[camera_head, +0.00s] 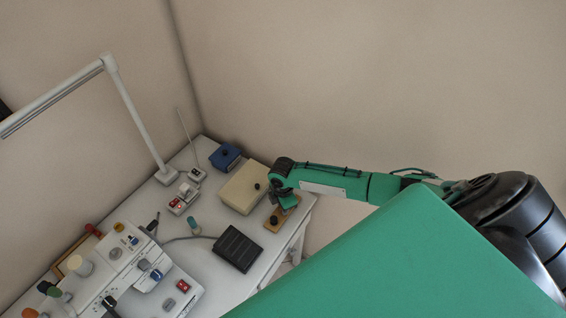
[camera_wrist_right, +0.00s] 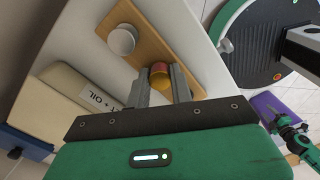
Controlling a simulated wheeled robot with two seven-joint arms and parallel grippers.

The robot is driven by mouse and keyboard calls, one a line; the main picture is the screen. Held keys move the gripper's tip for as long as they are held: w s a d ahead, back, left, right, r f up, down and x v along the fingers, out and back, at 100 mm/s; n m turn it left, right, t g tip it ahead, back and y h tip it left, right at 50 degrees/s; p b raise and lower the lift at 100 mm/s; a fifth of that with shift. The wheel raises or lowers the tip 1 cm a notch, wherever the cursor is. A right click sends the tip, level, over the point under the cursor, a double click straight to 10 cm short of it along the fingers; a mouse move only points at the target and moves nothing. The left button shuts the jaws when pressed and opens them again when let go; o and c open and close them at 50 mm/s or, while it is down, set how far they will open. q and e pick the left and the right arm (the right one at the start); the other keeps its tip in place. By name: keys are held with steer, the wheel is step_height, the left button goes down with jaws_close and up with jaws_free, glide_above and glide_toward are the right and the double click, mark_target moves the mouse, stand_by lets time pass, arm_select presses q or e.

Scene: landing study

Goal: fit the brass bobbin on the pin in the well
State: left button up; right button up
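The brass bobbin (camera_wrist_right: 160,73) shows in the right wrist view between the fingertips of my right gripper (camera_wrist_right: 161,80). The fingers appear to press on both of its sides. It is over the wooden board (camera_wrist_right: 150,37), near its edge; I cannot tell whether it touches the board. In the head view my right gripper (camera_head: 287,203) is over the right end of this board (camera_head: 270,226), and the bobbin is hidden. The sewing machine (camera_head: 130,265) is at lower left. I cannot make out the well or the pin. My left gripper is not visible in the head view.
A pale box (camera_head: 241,190) and a blue box (camera_head: 225,156) stand behind the board. A black pedal (camera_head: 238,249) lies in front. A small device with red switch (camera_head: 182,201) and a lamp (camera_head: 135,110) are further left.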

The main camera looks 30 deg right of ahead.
steer(key=shift+r+p, duration=2.45)
steer(key=shift+r, duration=0.1)
jaws_close()
